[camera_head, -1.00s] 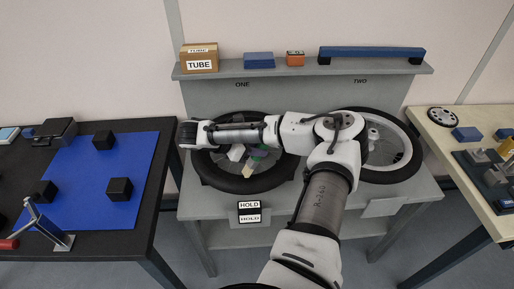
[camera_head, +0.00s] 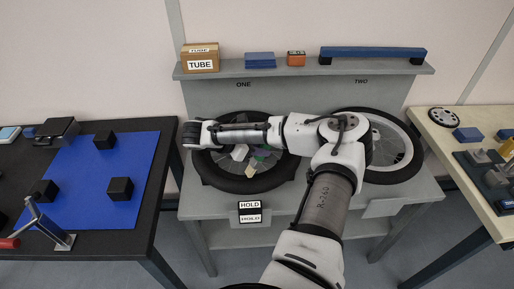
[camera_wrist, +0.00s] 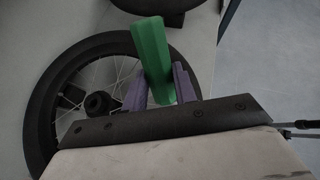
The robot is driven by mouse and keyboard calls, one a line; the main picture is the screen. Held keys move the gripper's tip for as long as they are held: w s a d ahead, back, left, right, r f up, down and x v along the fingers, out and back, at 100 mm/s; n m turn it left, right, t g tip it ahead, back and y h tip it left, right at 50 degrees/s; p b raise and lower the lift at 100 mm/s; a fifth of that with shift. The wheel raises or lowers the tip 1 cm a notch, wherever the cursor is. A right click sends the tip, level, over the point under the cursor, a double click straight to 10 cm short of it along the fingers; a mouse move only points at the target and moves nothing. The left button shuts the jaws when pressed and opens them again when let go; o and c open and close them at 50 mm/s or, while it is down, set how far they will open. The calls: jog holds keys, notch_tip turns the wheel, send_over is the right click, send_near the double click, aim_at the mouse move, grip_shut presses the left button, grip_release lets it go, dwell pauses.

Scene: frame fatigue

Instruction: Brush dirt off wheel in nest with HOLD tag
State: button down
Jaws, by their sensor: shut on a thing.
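The wheel (camera_head: 238,184) with a black tyre lies flat in the left nest, under the label ONE. A HOLD tag (camera_head: 250,205) is on the front edge below it. My gripper (camera_wrist: 160,88) has purple fingers shut on a green brush (camera_wrist: 151,50). In the head view, my arm reaches left over this wheel, and the brush's pale end (camera_head: 249,171) shows low over it. I cannot tell whether it touches. The wrist view shows the wheel's tyre (camera_wrist: 38,122), spokes, hub and a dark patch (camera_wrist: 72,95), which may be dirt. My arm hides part of the wheel.
A second wheel (camera_head: 408,165) lies in nest TWO at right, partly behind my arm. The shelf (camera_head: 300,70) above holds a TUBE box (camera_head: 200,60), blue and orange boxes and a blue bar. Side tables with a blue mat (camera_head: 130,205) and parts flank the bench.

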jog(key=shift+d, duration=0.6)
jog(key=shift+a, duration=1.2)
jog(key=shift+r, duration=0.1)
jog(key=shift+r, duration=2.95)
notch_tip(320, 180, up, 3)
